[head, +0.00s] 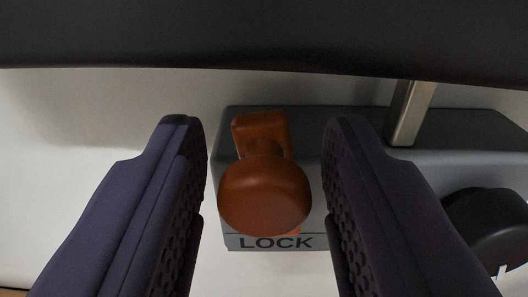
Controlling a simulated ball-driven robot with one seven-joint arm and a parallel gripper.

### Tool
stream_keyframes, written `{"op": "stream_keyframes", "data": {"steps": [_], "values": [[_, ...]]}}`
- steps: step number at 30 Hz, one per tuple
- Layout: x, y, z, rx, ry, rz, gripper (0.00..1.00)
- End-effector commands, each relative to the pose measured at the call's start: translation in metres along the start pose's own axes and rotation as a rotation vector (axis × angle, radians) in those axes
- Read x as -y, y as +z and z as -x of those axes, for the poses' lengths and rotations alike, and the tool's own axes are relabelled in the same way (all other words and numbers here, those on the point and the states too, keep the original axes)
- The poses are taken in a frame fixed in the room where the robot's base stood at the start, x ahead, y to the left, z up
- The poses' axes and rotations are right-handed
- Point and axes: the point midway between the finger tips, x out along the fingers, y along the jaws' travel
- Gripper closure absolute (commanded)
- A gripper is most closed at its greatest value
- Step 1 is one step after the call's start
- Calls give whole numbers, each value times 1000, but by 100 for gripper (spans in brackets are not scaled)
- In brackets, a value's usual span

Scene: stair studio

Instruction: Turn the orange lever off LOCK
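The orange lever (264,195) is in the middle of the head view, with a round knob at its near end and a squarish end behind it. It is mounted on a grey housing, and its knob is just above the dark word LOCK (276,243) on a light label strip. My gripper (263,130) is open, with one dark purple finger on each side of the lever. A gap shows between the knob and each finger, so neither appears to touch it. The lever's underside is hidden.
The grey housing (450,160) extends to the right, with a metal post (411,112) rising from it. A black round knob (488,228) is at the right edge. A wide dark panel (260,35) crosses the top. A pale wall (70,150) is on the left.

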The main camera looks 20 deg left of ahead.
Motion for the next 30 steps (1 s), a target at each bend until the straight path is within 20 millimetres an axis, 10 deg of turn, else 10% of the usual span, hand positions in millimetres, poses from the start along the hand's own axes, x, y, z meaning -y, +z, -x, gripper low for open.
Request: {"op": "stream_keyframes", "data": {"steps": [6,29,30], "values": [[0,0,0,0,0,0,100],[-18,1,0,-2,1,-438,100],[-18,1,0,-1,1,-438,68]]}}
